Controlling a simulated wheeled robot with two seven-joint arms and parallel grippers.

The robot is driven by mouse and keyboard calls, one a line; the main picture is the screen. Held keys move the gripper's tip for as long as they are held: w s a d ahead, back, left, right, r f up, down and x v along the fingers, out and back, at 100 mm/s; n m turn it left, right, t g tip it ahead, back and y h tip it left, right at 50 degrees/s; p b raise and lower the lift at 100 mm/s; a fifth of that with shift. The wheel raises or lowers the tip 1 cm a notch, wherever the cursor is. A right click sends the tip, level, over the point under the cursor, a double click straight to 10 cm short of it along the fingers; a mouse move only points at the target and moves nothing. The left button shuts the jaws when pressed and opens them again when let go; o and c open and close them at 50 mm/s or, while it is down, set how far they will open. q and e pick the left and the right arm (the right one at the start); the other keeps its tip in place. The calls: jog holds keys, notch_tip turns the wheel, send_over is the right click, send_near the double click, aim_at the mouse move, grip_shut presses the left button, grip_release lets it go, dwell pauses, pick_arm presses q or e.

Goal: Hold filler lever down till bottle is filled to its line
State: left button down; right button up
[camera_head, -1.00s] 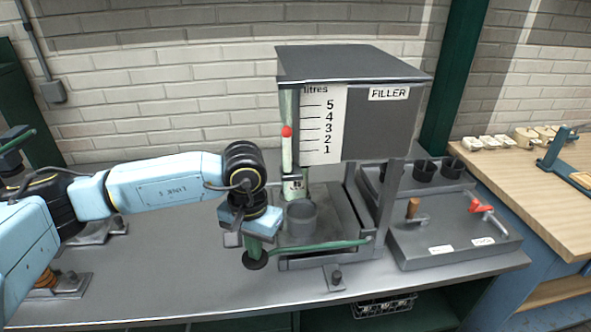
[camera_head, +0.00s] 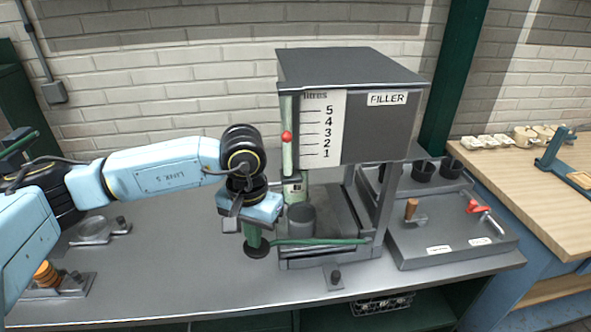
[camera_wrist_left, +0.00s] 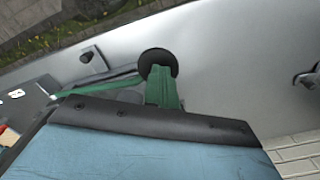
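The grey filler (camera_head: 365,130) stands on the bench, with a litres scale and a red float (camera_head: 287,137) between the 2 and 3 marks. A grey round vessel (camera_head: 301,219) stands under it; its contents and any fill line cannot be made out. The green lever (camera_head: 320,241) runs left across the filler's front, nearly level; it also shows in the left wrist view (camera_wrist_left: 95,86). My left gripper (camera_head: 253,236) is at the lever's left end, pointing down, beside a black disc (camera_wrist_left: 158,63). Its finger gap is hidden. My right gripper is out of view.
The bench top (camera_head: 170,270) below my left arm is mostly clear.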

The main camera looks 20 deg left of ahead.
pick_arm(q)
jog(key=shift+r+p, duration=1.15)
jog(key=shift+r, duration=1.85)
